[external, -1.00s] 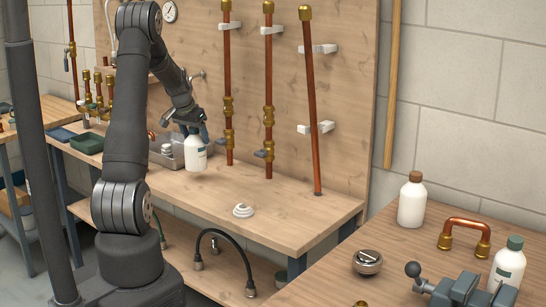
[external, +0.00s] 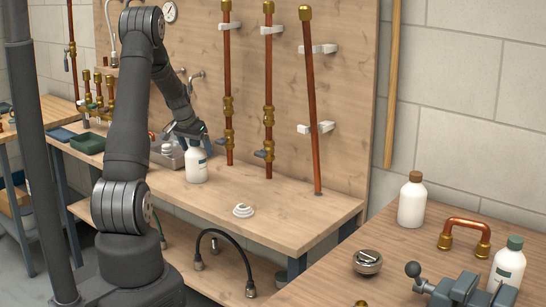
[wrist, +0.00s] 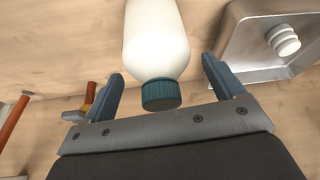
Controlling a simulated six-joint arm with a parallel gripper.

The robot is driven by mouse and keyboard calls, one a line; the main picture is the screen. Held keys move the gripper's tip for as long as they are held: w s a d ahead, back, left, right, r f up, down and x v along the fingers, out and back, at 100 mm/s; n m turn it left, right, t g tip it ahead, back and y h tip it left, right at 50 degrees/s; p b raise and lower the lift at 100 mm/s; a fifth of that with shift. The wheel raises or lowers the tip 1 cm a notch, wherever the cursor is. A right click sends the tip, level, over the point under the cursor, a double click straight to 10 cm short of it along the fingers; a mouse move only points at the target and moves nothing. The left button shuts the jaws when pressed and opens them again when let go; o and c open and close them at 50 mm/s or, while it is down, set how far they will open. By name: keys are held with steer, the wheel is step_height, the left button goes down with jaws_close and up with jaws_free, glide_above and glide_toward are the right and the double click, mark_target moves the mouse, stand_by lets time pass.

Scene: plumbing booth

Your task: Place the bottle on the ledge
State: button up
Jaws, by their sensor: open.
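A white bottle (external: 196,163) with a teal cap stands upright on the wooden bench top (external: 285,222) below the pipe board. My gripper (external: 197,142) is right at its cap. In the wrist view the gripper (wrist: 162,72) is open. Its two blue-grey fingers are on either side of the bottle (wrist: 157,38), with a visible gap on both sides of the teal cap. No surface in view is clearly marked as a ledge; the bench top is the raised surface under the bottle.
A metal tray (wrist: 233,62) with a white fitting is close beside the bottle. Copper pipes (external: 268,105) rise behind. A white coiled item (external: 243,210) lies on the bench, with clear wood around it. Other bottles (external: 411,203) stand on the right table.

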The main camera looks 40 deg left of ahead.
steer(key=v, duration=1.2)
steer(key=shift+r, duration=0.2)
steer(key=shift+w, duration=0.1)
steer(key=x, duration=1.2)
steer(key=shift+f, duration=0.15)
step_height(320, 180, up, 2)
steer(key=shift+r, duration=1.05)
